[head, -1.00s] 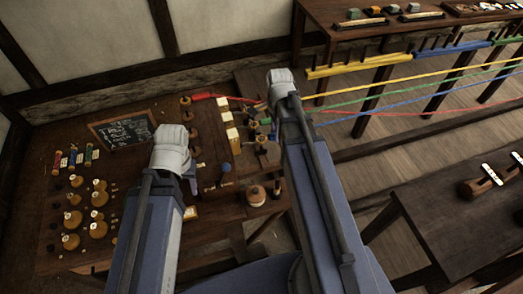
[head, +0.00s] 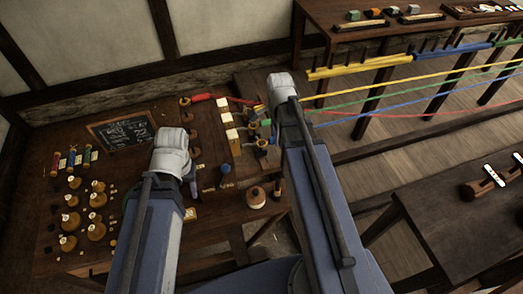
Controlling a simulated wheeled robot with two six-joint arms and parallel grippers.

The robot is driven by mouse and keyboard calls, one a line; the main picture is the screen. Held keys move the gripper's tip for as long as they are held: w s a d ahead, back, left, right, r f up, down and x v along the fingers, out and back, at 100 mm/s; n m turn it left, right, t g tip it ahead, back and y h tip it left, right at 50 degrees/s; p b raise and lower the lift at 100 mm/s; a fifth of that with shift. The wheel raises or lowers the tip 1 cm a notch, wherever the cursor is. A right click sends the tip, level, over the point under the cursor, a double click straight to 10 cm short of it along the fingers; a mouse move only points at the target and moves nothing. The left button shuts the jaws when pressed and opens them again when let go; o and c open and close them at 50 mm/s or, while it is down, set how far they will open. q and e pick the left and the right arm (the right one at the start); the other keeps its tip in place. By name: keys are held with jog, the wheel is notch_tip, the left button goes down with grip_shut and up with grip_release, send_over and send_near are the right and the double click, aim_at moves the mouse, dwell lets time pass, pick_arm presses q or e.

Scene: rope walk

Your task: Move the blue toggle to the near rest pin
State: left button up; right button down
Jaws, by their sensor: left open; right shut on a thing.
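The blue rope (head: 360,117) passes behind my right arm, and a small blue piece (head: 272,140) shows left of that arm, at the right edge of the wooden bench (head: 215,228). This looks like the blue toggle, but it is too small to be sure. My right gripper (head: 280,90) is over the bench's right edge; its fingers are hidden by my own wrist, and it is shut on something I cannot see. My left gripper (head: 190,172) is open over the middle of the bench, mostly hidden by its wrist. I cannot tell which pin is the near rest pin.
A blue-topped peg (head: 226,169) and a round spool (head: 256,197) stand between my arms. Pale blocks (head: 232,134) and dark pegs (head: 185,102) stand behind.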

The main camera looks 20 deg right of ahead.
jog(key=shift+f, duration=0.15)
jog(key=shift+f+b, duration=1.45)
jog(key=shift+b, duration=0.15)
jog(key=shift+f, duration=0.1)
jog(key=c, duration=0.5)
grip_release()
jog(key=shift+c, duration=0.2)
notch_tip(320, 180, up, 8)
jog(key=p, duration=0.8)
